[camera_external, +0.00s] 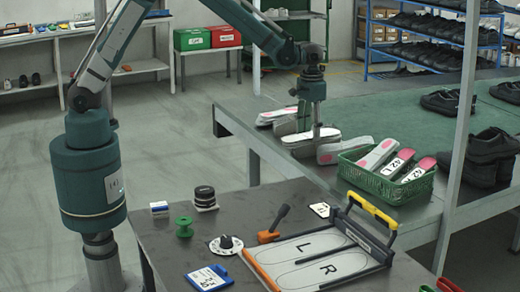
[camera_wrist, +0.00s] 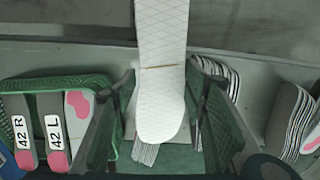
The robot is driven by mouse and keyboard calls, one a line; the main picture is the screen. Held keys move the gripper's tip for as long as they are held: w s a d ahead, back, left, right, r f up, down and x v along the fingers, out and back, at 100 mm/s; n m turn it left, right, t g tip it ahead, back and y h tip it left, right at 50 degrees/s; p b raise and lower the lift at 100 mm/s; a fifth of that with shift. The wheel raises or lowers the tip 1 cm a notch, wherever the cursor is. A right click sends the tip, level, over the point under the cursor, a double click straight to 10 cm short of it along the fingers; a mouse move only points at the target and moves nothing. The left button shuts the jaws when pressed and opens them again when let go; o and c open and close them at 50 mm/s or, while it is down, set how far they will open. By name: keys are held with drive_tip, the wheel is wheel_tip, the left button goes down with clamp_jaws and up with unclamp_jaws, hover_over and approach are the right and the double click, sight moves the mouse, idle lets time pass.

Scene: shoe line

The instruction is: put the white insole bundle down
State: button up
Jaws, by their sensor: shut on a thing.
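The white insole bundle (camera_external: 308,138) is a quilted white stack. In the wrist view the white bundle (camera_wrist: 162,75) lies lengthwise between the two fingers. My gripper (camera_external: 318,124) points down over the near edge of the green-topped bench and is shut on the bundle; it also shows in the wrist view (camera_wrist: 163,108). Other insole stacks lie close by: a grey one (camera_external: 340,150) just right of the bundle, and others behind it (camera_external: 277,117). In the wrist view, a stack (camera_wrist: 146,154) shows below the bundle's tip. Whether the bundle touches the bench is hard to tell.
A green basket (camera_external: 398,193) with labelled insoles stands right of the bundle; it shows at left in the wrist view (camera_wrist: 62,84). A grey stack (camera_wrist: 287,118) is at the right there. The dark front table (camera_external: 160,245) holds an L/R insole frame (camera_external: 318,262). Dark shoes (camera_external: 488,150) stand right.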

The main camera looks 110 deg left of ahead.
drive_tip(key=s+d, duration=0.3)
drive_tip(key=d, duration=3)
drive_tip(key=shift+s+d+m, duration=0.2)
drive_tip(key=shift+d+m, duration=0.2)
drive_tip(key=shift+f+b, duration=0.5)
drive_tip(key=shift+f, duration=2.65)
drive_tip(key=shift+f+b, duration=0.35)
drive_tip(key=shift+f, duration=1.5)
drive_tip(key=shift+f, duration=0.15)
drive_tip(key=o, duration=0.9)
